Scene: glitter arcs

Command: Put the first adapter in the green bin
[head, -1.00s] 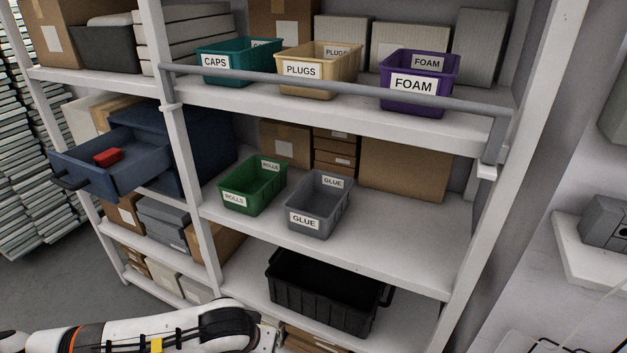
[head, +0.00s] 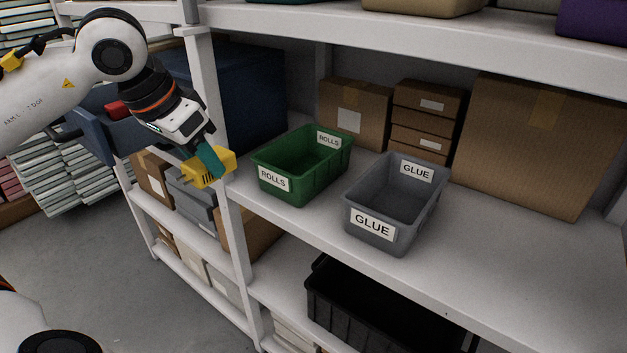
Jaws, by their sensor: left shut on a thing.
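A yellow adapter (head: 200,174) is held in my left gripper (head: 211,160), whose teal fingers are shut on it. It hangs in the air in front of the shelf's white upright, left of the green bin. The green bin (head: 285,186), labelled ROLLS, stands upright on the middle shelf, and the part of its inside that shows looks empty. The gripper and adapter are apart from the bin. My right gripper is not in view.
A grey bin (head: 393,205) labelled GLUE stands just right of the green one. The white upright (head: 236,235) is close to the adapter. A blue drawer with a red block (head: 118,109) is open behind my left arm. Shelf space (head: 500,235) right of the grey bin is free.

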